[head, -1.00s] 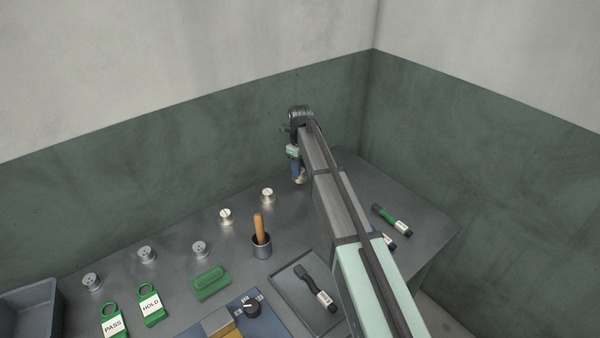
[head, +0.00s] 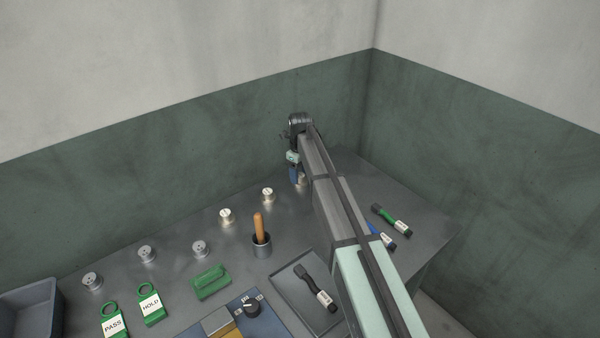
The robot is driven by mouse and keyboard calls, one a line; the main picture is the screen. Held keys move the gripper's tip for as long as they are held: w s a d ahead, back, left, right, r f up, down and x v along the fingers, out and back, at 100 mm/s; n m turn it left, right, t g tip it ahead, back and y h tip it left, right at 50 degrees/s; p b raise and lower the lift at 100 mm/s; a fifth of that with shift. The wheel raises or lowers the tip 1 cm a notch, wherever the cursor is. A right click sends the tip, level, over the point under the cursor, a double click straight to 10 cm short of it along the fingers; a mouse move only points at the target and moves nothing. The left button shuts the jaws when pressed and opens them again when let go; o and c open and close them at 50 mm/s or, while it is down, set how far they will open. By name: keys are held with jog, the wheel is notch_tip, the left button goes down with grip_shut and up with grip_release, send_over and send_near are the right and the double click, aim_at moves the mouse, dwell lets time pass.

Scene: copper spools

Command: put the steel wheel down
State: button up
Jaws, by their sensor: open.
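My gripper (head: 296,178) points down at the back of the bench, at the far end of my arm. It is open. A small pale metal wheel (head: 302,181) sits right at its fingertips, partly hidden by the gripper and my arm. It looks to be on or very close to the bench top; the contact is hidden. Two similar pale wheels stand upright to its left, one nearer (head: 267,195) and one farther off (head: 225,216). Three greyer wheels stand farther left: one (head: 199,249), another (head: 147,254) and a third (head: 92,282).
A cup with a wooden handle (head: 259,228) stands front-left of the gripper. Green tags (head: 150,304), a green block (head: 211,282), a knob panel (head: 251,307) and a dark tray (head: 287,283) lie nearer. Green (head: 391,219) and blue (head: 383,237) handled tools lie right.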

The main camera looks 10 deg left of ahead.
aim_at(300, 175)
jog(key=shift+r, duration=0.1)
notch_tip(300, 175, up, 12)
dwell(0.6)
dwell(0.4)
